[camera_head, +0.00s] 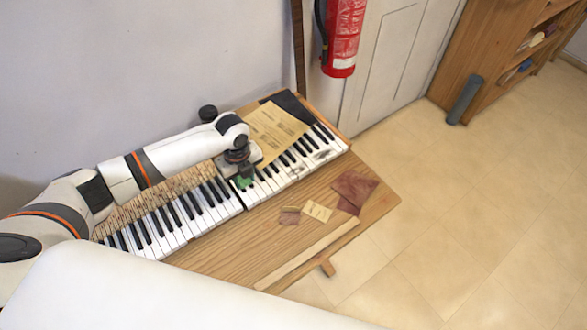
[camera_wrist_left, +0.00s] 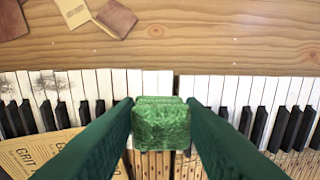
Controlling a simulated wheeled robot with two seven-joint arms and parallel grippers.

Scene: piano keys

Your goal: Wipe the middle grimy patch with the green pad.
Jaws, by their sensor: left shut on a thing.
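My left gripper (camera_head: 243,180) is shut on the green pad (camera_wrist_left: 158,124), which sits between the two green fingers in the left wrist view. In the head view, the pad (camera_head: 243,182) shows as a small green block over the keys near the keyboard's middle gap. I cannot tell whether it touches the keys. A grey grimy patch (camera_head: 297,169) marks the white keys to the right of the gripper, and another dark smudge (camera_head: 321,154) lies farther right. Grime (camera_wrist_left: 46,82) also shows at the left of the left wrist view, apart from the pad. My right gripper is not in view.
Printed sandpaper sheets (camera_head: 274,134) lie across the keys' back. Brown and tan pieces (camera_head: 352,188) and a small tan sheet (camera_head: 317,211) lie on the wooden bench (camera_head: 260,240) in front. A red extinguisher (camera_head: 343,40) hangs behind. The bench front is mostly clear.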

